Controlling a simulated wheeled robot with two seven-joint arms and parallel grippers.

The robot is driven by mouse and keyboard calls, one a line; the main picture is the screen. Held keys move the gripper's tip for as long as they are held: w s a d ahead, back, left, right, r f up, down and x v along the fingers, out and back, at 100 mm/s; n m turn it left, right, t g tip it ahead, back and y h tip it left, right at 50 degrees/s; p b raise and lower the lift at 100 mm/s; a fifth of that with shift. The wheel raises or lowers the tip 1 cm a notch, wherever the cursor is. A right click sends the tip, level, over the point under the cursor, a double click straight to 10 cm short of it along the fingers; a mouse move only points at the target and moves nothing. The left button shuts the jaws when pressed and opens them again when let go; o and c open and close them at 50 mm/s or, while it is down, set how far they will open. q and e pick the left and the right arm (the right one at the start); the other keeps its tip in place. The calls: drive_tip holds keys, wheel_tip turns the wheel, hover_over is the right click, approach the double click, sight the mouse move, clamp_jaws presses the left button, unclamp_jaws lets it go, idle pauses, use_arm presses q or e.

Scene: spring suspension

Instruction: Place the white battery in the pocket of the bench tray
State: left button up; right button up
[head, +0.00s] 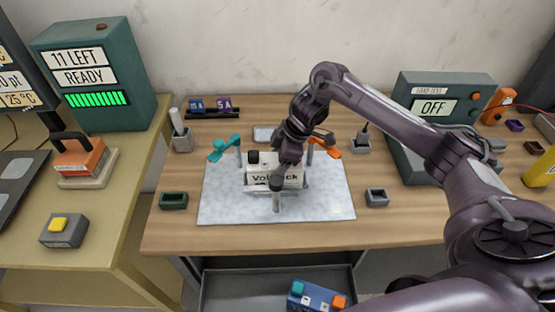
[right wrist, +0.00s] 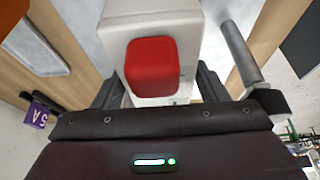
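The white battery (head: 262,176), with dark lettering and a black terminal cap, stands upright at the middle of the pale mat. A grey bench tray (head: 303,189) shows around its base; how deep it sits in the pocket I cannot tell. My right gripper (head: 283,174) comes down over the battery from above. In the right wrist view, the gripper's fingers (right wrist: 160,88) flank the battery (right wrist: 160,17) and appear closed on its sides, with its red terminal cap (right wrist: 151,66) between them. My left gripper is out of view.
Posts with a teal lever (head: 224,147) and an orange lever (head: 328,149) stand beside the tray; a grey post (head: 276,195) stands in front. Small holders (head: 173,201) (head: 377,198) flank the mat. A blue battery (head: 316,298) lies in the drawer below. The mat's front left is clear.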

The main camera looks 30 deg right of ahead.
drive_tip(key=shift+o, duration=1.3)
drive_tip(key=shift+s+r, duration=0.1)
drive_tip(key=shift+s, duration=0.05)
drive_tip(key=shift+r, duration=0.1)
drive_tip(key=p+v, duration=0.2)
drive_tip(key=v, duration=1)
